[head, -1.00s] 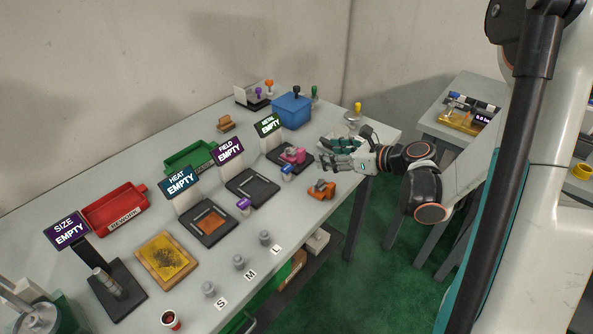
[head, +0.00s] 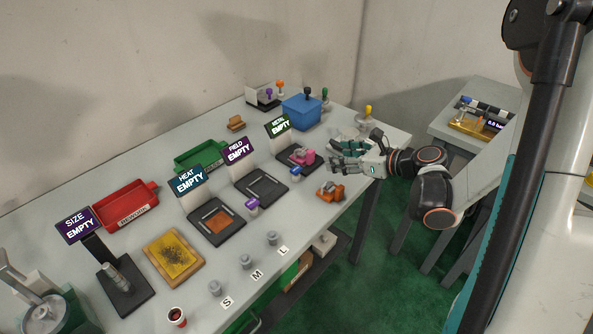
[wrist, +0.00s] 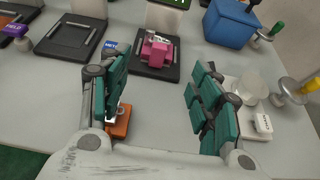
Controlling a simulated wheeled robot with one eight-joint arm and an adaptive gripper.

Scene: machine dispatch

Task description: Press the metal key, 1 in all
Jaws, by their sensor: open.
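The metal key (head: 296,172) is a small blue-topped key standing on the bench in front of the metal station (head: 292,152). In the wrist view its blue label (wrist: 112,46) shows just beyond the left finger, which partly covers it. The station's sign (head: 278,125) reads EMPTY, though a pink part (wrist: 155,51) sits on its dark pad. My gripper (head: 338,158) is open and empty above the bench's right end, to the right of the key and apart from it. In the wrist view the gripper (wrist: 158,85) has its fingers spread wide.
An orange part (head: 330,192) lies on the bench near my gripper; the left finger partly hides it in the wrist view. A purple key (head: 253,205) stands to the left. A blue bin (head: 302,112) is behind. A yellow-topped item (head: 368,112) stands at the far right corner.

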